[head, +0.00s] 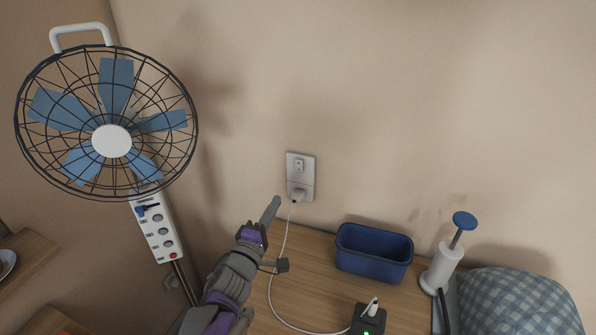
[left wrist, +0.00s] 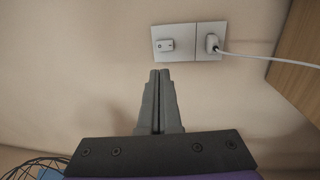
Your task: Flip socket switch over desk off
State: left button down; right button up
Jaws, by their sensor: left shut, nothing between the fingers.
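The wall socket plate (head: 301,176) is on the beige wall above the desk (head: 305,270). Its small switch (head: 299,165) is in the upper half, and a white plug (head: 297,194) with a cable sits in the lower half. My left gripper (head: 277,200) is shut and empty, just left of the plate's lower part. In the left wrist view the shut fingers (left wrist: 160,73) point at the wall just below the switch (left wrist: 164,45), apart from it in the picture. The plug (left wrist: 212,43) is to the right there. I cannot tell the switch's position. My right gripper is out of view.
A blue fan (head: 112,140) and a power strip (head: 158,230) are at the left. A blue bin (head: 373,254), a white pump-like thing (head: 442,268), a black charger block (head: 369,319) and a checked cushion (head: 515,305) are at the right. The white cable (head: 272,275) loops over the desk.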

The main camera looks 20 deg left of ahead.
aim_at(298, 163)
pick_arm(q)
jog(key=w, duration=0.4)
jog(key=w+r+p, duration=0.1)
jog(key=w, duration=0.8)
jog(key=shift+w+a+r+p, duration=0.35)
jog(key=shift+r+p, duration=0.05)
jog(key=shift+w, duration=0.1)
jog(key=shift+w, duration=0.15)
jog(key=shift+r, duration=0.1)
jog(key=shift+d, duration=0.1)
